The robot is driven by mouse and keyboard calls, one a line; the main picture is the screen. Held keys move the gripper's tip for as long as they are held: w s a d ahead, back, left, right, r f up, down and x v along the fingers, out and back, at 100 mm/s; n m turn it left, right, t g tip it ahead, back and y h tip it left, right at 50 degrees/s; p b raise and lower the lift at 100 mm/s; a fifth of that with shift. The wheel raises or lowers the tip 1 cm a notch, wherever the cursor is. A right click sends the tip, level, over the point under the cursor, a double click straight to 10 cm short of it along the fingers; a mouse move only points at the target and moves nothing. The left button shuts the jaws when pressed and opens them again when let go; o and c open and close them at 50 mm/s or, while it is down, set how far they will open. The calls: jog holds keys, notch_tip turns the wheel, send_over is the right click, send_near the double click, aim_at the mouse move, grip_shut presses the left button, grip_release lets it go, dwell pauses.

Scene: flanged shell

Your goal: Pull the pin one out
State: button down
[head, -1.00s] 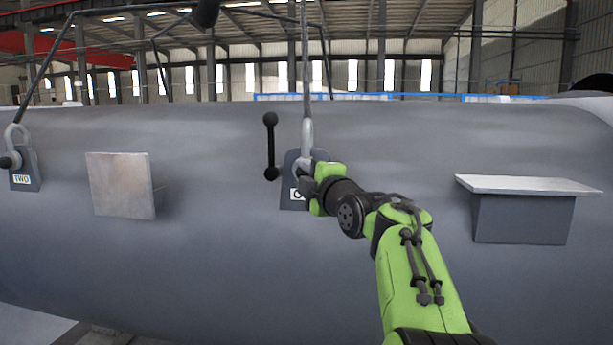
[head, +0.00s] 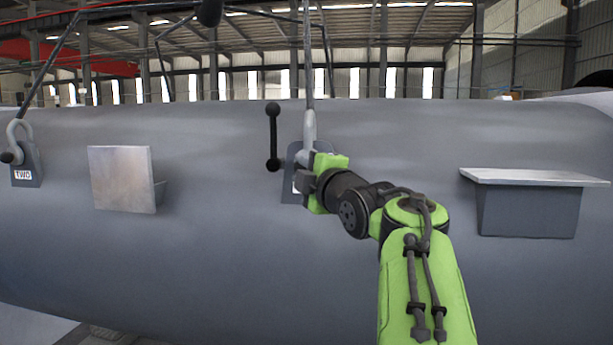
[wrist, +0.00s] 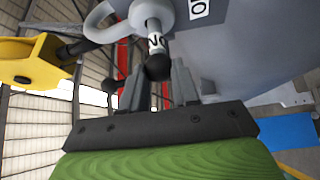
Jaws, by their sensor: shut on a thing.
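My gripper (head: 308,183) is at the lug with the label one (head: 291,190), which is partly hidden behind it in the head view. In the wrist view my gripper (wrist: 158,78) is shut on pin one (wrist: 157,42), with its black ball end (wrist: 157,67) between the fingers. How far the pin sits in the lug cannot be told.
The lug with the label TWO (head: 25,168) and its shackle are at the far left. A black bar with ball ends (head: 273,137) stands just left of my gripper. A square plate (head: 122,178) and a flat-topped bracket (head: 530,195) stick out of the grey shell (head: 230,250).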

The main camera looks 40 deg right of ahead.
jog(key=s+a+b, duration=0.3)
jog(key=a, duration=0.2)
jog(key=shift+s, duration=0.4)
dwell(0.3)
